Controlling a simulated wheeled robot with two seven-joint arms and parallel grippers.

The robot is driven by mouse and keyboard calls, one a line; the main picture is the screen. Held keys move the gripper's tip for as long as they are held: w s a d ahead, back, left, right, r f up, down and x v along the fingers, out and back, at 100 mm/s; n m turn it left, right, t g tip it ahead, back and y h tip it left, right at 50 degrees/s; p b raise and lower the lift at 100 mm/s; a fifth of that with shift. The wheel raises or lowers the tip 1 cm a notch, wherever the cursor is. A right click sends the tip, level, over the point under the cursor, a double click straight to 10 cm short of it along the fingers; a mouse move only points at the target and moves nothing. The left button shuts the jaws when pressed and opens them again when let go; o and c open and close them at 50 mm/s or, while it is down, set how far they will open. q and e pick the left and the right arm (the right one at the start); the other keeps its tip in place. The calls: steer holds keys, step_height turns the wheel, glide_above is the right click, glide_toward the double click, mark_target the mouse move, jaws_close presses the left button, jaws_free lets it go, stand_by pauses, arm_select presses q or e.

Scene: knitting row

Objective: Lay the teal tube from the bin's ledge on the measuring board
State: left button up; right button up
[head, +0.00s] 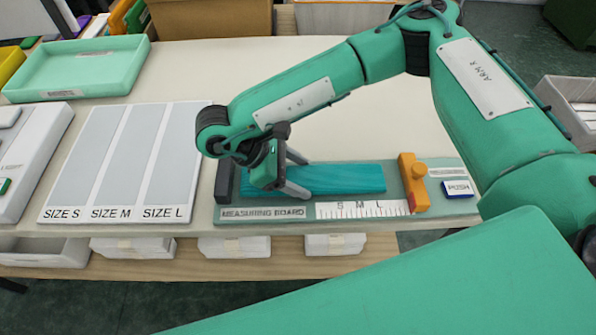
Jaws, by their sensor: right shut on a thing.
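The teal tube (345,180) lies flat along the measuring board (445,205). Its left end is near the dark block (224,182) at the board's left end, and its right end stops short of the orange slider (413,182). My right gripper (292,176) is over the left part of the tube, with its fingers on either side of it, shut on it. The gripper hides some of the tube's left part. My left gripper is not in view.
A white panel with SIZE S, SIZE M and SIZE L lanes (125,160) lies left of the board. A green tray (80,68) stands at the back left. A blue PUSH button (458,188) sits at the board's right end. The table behind the board is clear.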

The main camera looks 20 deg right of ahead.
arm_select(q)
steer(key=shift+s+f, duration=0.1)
arm_select(e)
steer(key=o, duration=1)
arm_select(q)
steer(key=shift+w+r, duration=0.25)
arm_select(e)
steer(key=shift+a+r, duration=0.15)
steer(key=shift+r, duration=0.05)
steer(key=v, duration=1)
steer(key=shift+w+a+r+b, duration=0.15)
steer(key=shift+a+r+b, duration=0.1)
steer(key=shift+b, duration=0.15)
steer(key=shift+a+r, duration=0.3)
steer(key=shift+a, duration=0.05)
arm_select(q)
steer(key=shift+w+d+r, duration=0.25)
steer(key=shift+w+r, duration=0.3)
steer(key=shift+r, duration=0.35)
